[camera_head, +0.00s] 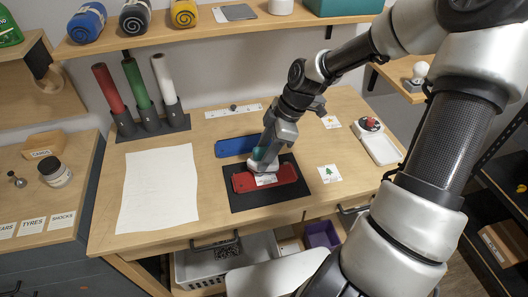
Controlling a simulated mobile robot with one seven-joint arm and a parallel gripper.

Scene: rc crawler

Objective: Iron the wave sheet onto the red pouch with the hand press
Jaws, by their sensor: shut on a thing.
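The red pouch (284,181) lies flat on a black mat (245,203) on the workbench. A small white sheet (266,180) lies on the pouch; its print is too small to read, so I cannot tell that it is the wave sheet.
A blue pouch (232,147) lies behind the mat. A tree card (329,173) and another card (331,122) lie to the right, near a white tray (384,150). A large white sheet (158,189) covers the left. Coloured rolls (137,83) stand at the back left.

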